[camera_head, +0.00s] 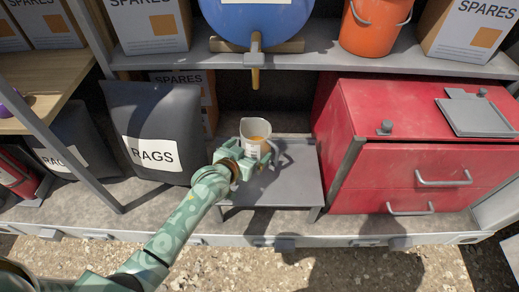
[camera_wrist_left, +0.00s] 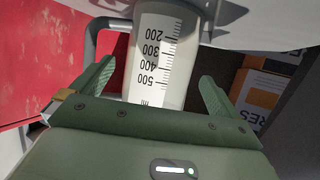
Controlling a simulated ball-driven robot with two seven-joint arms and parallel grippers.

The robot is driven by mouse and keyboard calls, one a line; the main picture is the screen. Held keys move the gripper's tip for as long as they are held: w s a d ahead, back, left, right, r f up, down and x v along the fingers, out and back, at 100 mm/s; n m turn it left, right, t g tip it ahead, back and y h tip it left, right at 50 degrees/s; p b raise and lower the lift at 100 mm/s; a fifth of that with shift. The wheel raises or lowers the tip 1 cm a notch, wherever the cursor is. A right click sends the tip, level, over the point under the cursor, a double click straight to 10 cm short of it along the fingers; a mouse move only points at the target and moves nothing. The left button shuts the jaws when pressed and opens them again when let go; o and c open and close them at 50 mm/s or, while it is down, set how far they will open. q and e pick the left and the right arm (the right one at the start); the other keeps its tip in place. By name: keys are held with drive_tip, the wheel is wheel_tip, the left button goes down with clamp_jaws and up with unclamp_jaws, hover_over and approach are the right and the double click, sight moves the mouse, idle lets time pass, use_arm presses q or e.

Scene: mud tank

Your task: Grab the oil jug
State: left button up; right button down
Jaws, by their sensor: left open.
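My left gripper (camera_head: 247,154) is open at the near side of the jug. In the left wrist view the jug (camera_wrist_left: 160,62) shows its printed ml scale between the two spread green fingers (camera_wrist_left: 154,88), with a gap beside each finger. The jug's grey handle (camera_wrist_left: 91,40) is on the left there, outside the left finger. My right gripper is out of view.
A red drawer cabinet (camera_head: 400,155) stands close on the right, a dark RAGS bag (camera_head: 145,115) on the left. A grey shelf (camera_head: 330,57) with an orange bucket (camera_head: 372,30) runs overhead.

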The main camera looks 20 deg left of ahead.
use_arm(q)
drive_tip(key=x, duration=0.1)
drive_tip(key=b+x, duration=0.1)
drive_tip(key=x, duration=0.1)
drive_tip(key=shift+f, duration=0.3)
drive_tip(key=shift+w, duration=0.1)
drive_tip(key=shift+r, duration=0.35)
drive_tip(key=c, duration=1.3)
